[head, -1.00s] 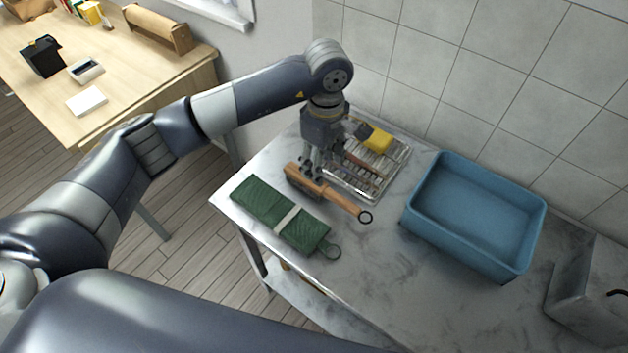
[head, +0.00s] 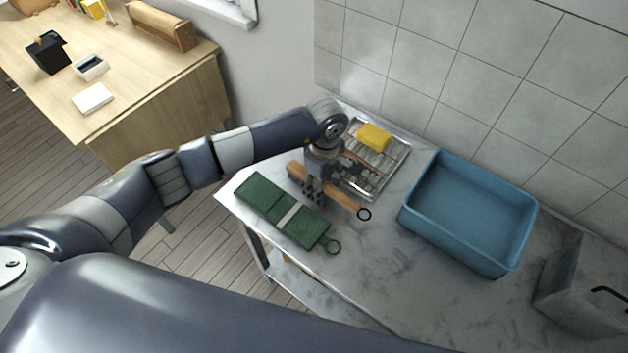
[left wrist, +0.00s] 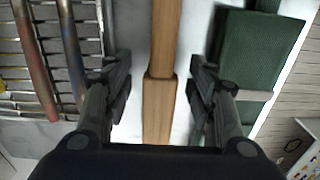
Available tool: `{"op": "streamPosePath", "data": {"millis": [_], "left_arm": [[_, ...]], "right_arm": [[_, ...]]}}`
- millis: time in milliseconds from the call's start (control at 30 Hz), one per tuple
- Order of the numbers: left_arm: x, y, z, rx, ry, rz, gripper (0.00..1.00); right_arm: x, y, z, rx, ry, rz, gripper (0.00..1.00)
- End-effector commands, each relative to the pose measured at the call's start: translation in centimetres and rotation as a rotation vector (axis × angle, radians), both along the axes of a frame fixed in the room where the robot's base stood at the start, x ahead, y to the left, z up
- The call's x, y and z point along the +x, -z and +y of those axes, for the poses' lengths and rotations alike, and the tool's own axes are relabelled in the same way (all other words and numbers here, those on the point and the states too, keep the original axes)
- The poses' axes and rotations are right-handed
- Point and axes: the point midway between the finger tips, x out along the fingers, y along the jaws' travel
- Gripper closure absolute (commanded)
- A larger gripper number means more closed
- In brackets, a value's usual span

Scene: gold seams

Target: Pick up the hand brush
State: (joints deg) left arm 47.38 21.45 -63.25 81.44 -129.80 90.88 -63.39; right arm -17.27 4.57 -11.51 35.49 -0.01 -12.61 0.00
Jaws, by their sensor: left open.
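The hand brush (head: 341,198) lies on the marble counter, its wooden handle ending in a dark ring at the right. Its wooden body also shows in the left wrist view (left wrist: 160,105), running upright through the middle. My left gripper (head: 311,194) is open over the brush. In the left wrist view, the fingers of my left gripper (left wrist: 160,95) stand on either side of the wood, with a gap on both sides. The bristles are not visible. My right gripper is not in view.
A green roll (head: 262,199) with a pale band lies close beside the brush. A wire rack (head: 396,158) with a yellow sponge (head: 374,137) stands behind it. A blue tub (head: 463,255) is to the right. The marble counter (head: 365,262) in front of the tub is clear.

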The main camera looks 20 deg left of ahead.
Motion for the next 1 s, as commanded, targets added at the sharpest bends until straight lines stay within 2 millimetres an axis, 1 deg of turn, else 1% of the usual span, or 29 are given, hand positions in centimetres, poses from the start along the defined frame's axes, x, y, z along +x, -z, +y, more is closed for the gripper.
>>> {"op": "streamPosePath", "data": {"millis": [33,67,100,167,200,233,267,667,767,867,900,933,1000], "left_arm": [[0.0,0.0,0.0,0.000,0.000,0.000,0.51],[0.0,0.0,0.0,0.000,0.000,0.000,0.57],[0.0,0.0,0.0,0.000,0.000,0.000,0.66],[0.0,0.0,0.0,0.000,0.000,0.000,0.80],[0.0,0.0,0.0,0.000,0.000,0.000,0.89],[0.0,0.0,0.0,0.000,0.000,0.000,0.96],[0.0,0.0,0.0,0.000,0.000,0.000,0.98],[0.1,-0.3,0.0,-0.001,0.000,-0.002,0.99],[0.1,-1.0,0.0,-0.001,0.000,-0.003,0.99],[0.2,-2.3,0.0,-0.001,0.002,-0.006,0.99],[0.2,-3.1,0.0,-0.002,0.002,-0.009,0.99],[-0.1,-3.5,0.1,0.000,0.003,-0.004,0.99],[-1.7,-3.4,0.3,0.001,0.004,0.000,0.99]], "right_arm": [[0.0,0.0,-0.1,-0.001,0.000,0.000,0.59],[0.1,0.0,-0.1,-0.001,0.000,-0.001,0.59],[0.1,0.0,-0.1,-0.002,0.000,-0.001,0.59],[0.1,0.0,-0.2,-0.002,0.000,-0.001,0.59],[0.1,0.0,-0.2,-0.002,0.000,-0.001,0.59],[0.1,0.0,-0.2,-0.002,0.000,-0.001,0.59],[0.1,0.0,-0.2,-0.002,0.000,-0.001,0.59],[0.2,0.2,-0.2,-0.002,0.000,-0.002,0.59],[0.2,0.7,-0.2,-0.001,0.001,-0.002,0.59],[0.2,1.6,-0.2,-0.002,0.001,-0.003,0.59],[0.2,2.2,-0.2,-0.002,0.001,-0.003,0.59],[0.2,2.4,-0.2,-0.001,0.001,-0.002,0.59],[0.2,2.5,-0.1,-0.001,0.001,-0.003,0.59]]}}
